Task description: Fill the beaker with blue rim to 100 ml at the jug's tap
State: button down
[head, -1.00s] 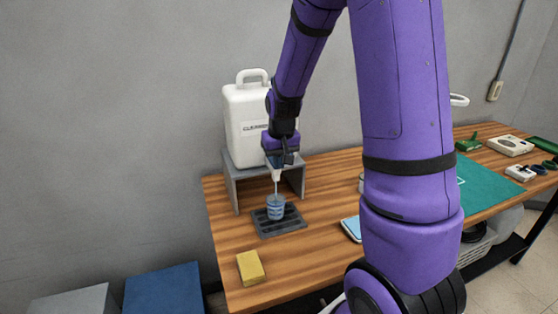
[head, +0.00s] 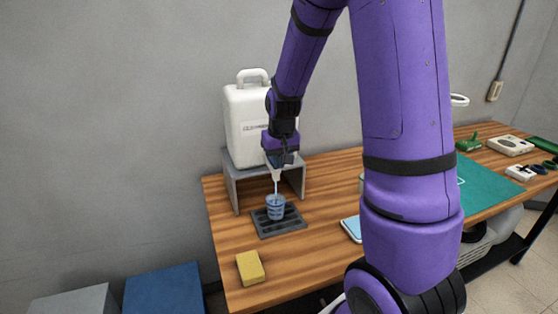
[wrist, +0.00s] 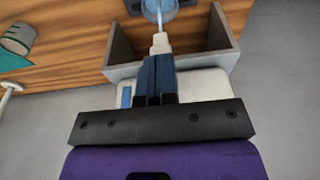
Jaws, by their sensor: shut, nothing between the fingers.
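The beaker with the blue rim (head: 276,207) stands upright on the dark drip grate (head: 290,226), below the tap. A thin stream of water (head: 276,184) falls from the tap into it, and it holds bluish water; I cannot read the level. The white jug (head: 245,125) sits on a grey stand (head: 230,185). My gripper (head: 284,160) is shut and empty at the tap, at the jug's front. In the wrist view my gripper (wrist: 156,75) shows its fingers together beside the pale tap nozzle (wrist: 160,42), and the beaker (wrist: 160,8) is partly cut off at the top.
A yellow sponge (head: 250,267) lies near the table's front left edge. A light blue device (head: 351,228) lies right of the grate, partly behind my arm. A green mat (head: 490,185) and small instruments lie farther right. Bare wood surrounds the grate.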

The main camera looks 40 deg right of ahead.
jog(key=shift+r, duration=0.85)
jog(key=shift+w+r, duration=0.1)
jog(key=shift+r, duration=0.15)
jog(key=r, duration=0.4)
jog(key=shift+w+d, duration=0.1)
jog(key=shift+w, duration=0.15)
notch_tip(320, 180, up, 9)
jog(key=s, duration=0.2)
jog(key=shift+s+a, duration=0.25)
jog(key=shift+a, duration=0.1)
dwell(0.5)
jog(key=s+a+r+n+t, duration=0.1)
jog(key=s+a+r, duration=0.1)
jog(key=s+a, duration=0.2)
jog(key=s+a+r+n+t, duration=0.1)
jog(key=s+a, duration=0.3)
jog(key=s, duration=0.7)
jog(key=s+a+r+n+t, duration=0.1)
jog(key=s+a, duration=0.3)
jog(key=s, duration=0.4)
jog(key=shift+r+y, duration=0.3)
jog(key=shift+r, duration=0.5)
